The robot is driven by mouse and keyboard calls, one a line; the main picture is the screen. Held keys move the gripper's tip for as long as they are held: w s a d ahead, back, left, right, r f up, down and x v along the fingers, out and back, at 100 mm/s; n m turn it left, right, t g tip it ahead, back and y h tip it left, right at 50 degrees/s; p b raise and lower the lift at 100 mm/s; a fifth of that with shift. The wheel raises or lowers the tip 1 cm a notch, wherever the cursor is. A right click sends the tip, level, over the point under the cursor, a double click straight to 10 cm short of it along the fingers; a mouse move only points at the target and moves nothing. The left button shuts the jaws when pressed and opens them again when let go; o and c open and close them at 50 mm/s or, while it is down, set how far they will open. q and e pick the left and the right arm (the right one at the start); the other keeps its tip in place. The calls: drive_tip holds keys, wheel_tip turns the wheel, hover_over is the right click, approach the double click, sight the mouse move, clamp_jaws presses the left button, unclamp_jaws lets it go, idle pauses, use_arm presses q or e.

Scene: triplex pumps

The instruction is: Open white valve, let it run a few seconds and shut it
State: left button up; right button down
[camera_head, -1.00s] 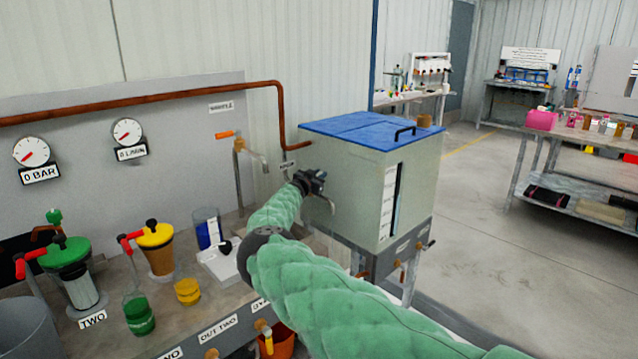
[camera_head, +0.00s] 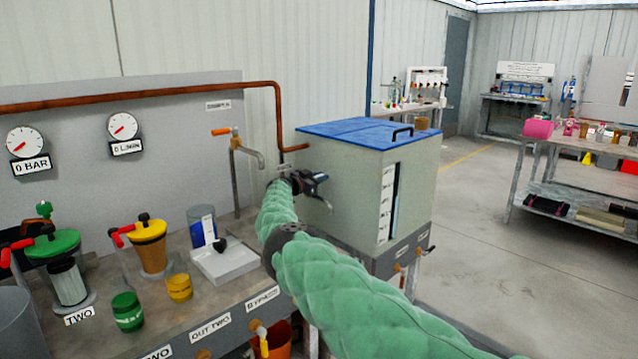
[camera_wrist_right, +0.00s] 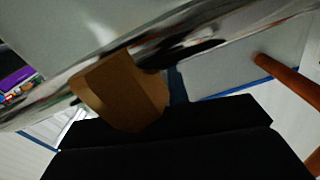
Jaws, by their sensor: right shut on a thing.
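My right gripper (camera_head: 312,182) is at the left side of the grey tank (camera_head: 345,190), shut on a part that its own fingers mostly hide. A short pale spout-like piece (camera_head: 326,202) shows just below the fingers. Whether this part is the white valve I cannot tell; no plainly white handle shows. In the right wrist view, the dark gripper body (camera_wrist_right: 155,140) fills the bottom, with a tan-brown block (camera_wrist_right: 120,90) directly in front of it. No running water is visible. My left gripper is out of view.
A tap with an orange handle (camera_head: 221,131) stands left of my gripper, under the copper pipe (camera_head: 150,92). Two gauges (camera_head: 25,141) (camera_head: 122,126) are on the panel; both labels read zero. Pump jars, cups and a white block (camera_head: 224,262) stand on the bench.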

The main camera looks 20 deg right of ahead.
drive_tip(key=shift+r+g, duration=0.1)
drive_tip(key=shift+g, duration=0.2)
idle(0.4)
drive_tip(key=c, duration=1.3)
unclamp_jaws()
drive_tip(key=shift+c, duration=0.2)
wheel_tip(320, 180, up, 4)
drive_tip(key=shift+r, duration=0.15)
drive_tip(key=s+d+r, duration=0.2)
drive_tip(key=s, duration=0.1)
drive_tip(key=s+d+r, duration=0.2)
drive_tip(key=s+d, duration=0.1)
drive_tip(key=s+d+r, duration=0.2)
drive_tip(key=s, duration=0.1)
drive_tip(key=shift+s+d+r+p, duration=0.15)
drive_tip(key=shift+r+p, duration=0.1)
drive_tip(key=shift+p, duration=0.1)
